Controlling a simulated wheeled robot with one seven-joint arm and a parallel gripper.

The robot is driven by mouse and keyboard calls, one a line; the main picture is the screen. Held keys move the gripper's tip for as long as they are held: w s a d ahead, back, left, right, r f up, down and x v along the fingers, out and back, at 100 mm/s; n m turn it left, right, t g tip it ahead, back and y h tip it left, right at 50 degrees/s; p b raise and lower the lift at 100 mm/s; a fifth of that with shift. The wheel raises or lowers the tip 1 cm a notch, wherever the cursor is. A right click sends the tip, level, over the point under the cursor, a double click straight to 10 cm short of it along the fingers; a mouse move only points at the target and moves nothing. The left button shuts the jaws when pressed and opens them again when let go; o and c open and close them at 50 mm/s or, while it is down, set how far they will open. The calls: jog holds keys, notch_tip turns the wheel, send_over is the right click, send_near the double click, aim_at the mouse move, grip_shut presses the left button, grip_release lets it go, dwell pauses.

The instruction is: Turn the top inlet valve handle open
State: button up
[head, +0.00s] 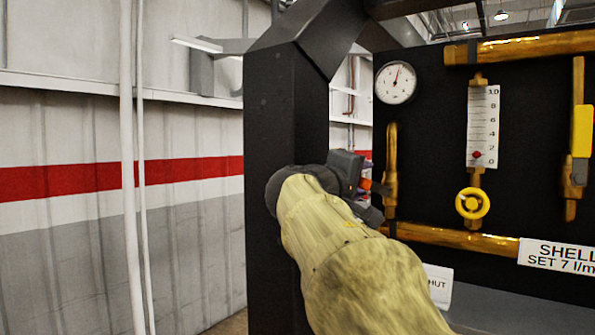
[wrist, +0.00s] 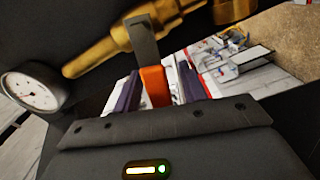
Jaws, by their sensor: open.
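A valve lever with an orange grip (wrist: 154,86) and a grey metal arm hangs from a brass pipe fitting in the wrist view. In the head view, the brass valve pipe (head: 391,165) stands at the panel's left side, with a bit of orange beside it. I see no label naming this valve. My gripper (wrist: 160,90) is open, with one finger on each side of the orange grip. A gap shows on both sides of the grip. In the head view my gripper (head: 366,186) is at the brass pipe, and my arm hides part of the area.
The black panel also carries a round gauge (head: 396,82), a flow meter (head: 483,125), a yellow wheel (head: 472,203) and a yellow lever (head: 582,131). A black frame post (head: 270,120) stands close left of my gripper. A brass pipe (head: 460,239) runs below.

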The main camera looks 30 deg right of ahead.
jog(key=shift+s+d, duration=0.1)
grip_shut()
